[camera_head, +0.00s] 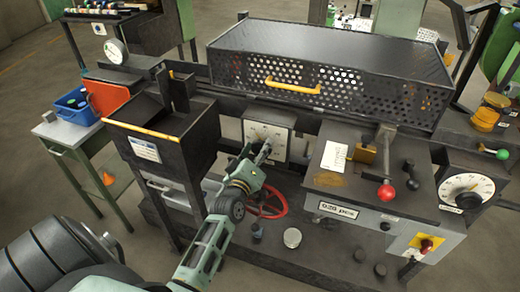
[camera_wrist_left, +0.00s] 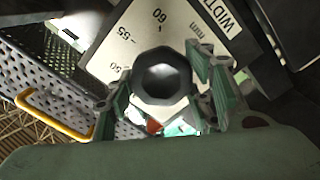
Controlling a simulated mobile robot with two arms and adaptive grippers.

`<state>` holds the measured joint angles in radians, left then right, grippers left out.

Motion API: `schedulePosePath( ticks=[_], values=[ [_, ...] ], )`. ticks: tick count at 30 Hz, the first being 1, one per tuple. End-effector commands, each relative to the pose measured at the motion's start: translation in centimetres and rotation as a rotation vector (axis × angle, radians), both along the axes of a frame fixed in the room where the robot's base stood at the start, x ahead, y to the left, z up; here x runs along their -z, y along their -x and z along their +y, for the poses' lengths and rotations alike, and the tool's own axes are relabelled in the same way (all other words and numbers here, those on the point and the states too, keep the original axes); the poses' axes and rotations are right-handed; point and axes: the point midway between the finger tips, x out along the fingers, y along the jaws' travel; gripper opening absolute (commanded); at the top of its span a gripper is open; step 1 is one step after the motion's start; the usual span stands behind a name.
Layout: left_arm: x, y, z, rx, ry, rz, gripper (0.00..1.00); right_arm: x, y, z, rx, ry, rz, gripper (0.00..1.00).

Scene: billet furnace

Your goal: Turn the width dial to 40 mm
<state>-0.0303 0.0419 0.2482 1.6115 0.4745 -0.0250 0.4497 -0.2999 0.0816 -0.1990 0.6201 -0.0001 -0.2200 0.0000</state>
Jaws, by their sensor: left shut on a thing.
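The width dial (camera_head: 268,133) is a white square plate on the front of the machine, below the mesh cover. In the left wrist view its plate (camera_wrist_left: 112,50) shows upside-down marks 50, 55 and 60 and the words WIDTH and mm. Its dark faceted knob (camera_wrist_left: 163,76) sits between the fingers of my left gripper (camera_wrist_left: 165,92). In the head view my left gripper (camera_head: 262,155) reaches the dial from below and hides part of its face. It is shut on the knob. I cannot read where the pointer stands. My right gripper is not in view.
A red handwheel (camera_head: 271,204) is just below my left gripper. A mesh cover with a yellow handle (camera_head: 292,86) is above the dial. A red-knobbed lever (camera_head: 386,191) and another round dial (camera_head: 466,190) are to the right. A dark box (camera_head: 165,130) stands close left.

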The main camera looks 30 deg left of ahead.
Motion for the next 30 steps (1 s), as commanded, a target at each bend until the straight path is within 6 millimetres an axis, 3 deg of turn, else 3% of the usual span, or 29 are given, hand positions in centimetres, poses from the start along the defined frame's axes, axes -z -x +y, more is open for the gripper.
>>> schedulePosePath(
  ticks=[16,17,18,22,30],
  values=[
    [-0.18,-0.06,-0.03,0.0,0.022,-0.009,0.22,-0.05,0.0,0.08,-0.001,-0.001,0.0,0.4],
    [-0.18,-0.06,-0.03,0.0,0.022,-0.009,0.51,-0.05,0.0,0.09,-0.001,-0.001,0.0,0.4],
    [-0.19,-0.06,-0.03,0.0,0.022,-0.009,0.55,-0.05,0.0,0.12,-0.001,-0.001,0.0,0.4],
    [-0.16,-0.04,0.0,0.0,0.021,-0.009,0.66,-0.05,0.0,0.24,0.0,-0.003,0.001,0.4],
    [-0.08,-0.01,0.02,0.0,0.021,-0.007,0.66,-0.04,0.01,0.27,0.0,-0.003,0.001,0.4]
  ],
)
